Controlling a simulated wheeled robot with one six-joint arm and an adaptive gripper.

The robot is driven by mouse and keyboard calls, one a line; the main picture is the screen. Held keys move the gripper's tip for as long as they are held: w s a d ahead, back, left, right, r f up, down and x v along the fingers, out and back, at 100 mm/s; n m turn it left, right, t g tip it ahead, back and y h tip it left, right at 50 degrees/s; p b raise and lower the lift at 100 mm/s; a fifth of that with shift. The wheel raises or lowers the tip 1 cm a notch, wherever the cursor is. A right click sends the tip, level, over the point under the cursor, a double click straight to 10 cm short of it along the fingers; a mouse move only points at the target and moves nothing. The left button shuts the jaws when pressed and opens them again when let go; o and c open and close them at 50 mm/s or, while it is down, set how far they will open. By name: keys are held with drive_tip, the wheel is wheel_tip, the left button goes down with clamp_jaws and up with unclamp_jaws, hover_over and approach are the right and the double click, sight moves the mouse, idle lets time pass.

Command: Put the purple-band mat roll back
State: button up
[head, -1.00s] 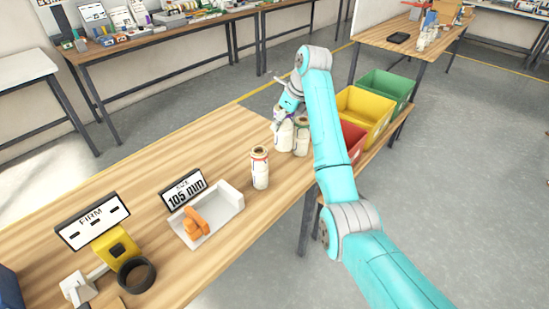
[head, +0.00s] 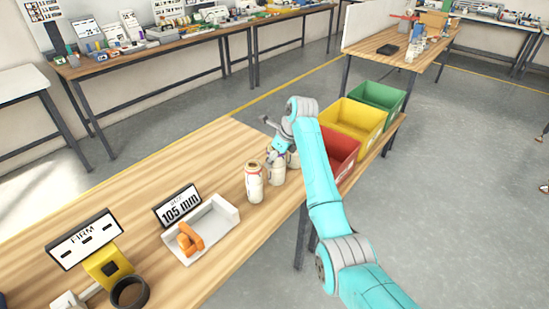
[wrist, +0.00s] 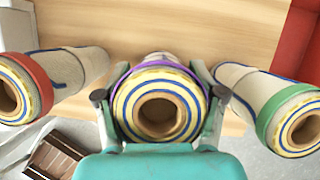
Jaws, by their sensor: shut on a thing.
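The purple-band mat roll (wrist: 160,82) is upright between my gripper's fingers (wrist: 160,115), its open end facing the wrist camera. In the head view this pale roll (head: 276,172) stands under my gripper (head: 279,157), between the other two rolls. I cannot tell whether its base touches the table. The red-band roll (wrist: 42,83) is on the left in the wrist view and shows in the head view (head: 254,184). The green-band roll (wrist: 275,105) is on the right; in the head view my arm partly hides it. Both stand apart from the held roll.
Red (head: 340,150), yellow (head: 352,118) and green (head: 378,97) bins stand right of the rolls. A white tray (head: 222,212) with an orange object, a 105 mm sign (head: 178,206) and a FIRM sign (head: 84,239) are nearer. The wooden table (head: 190,160) behind is clear.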

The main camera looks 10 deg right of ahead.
drive_tip(key=o, duration=1.6)
drive_tip(key=shift+c, duration=0.2)
drive_tip(key=shift+r, duration=0.1)
drive_tip(key=v, duration=1.2)
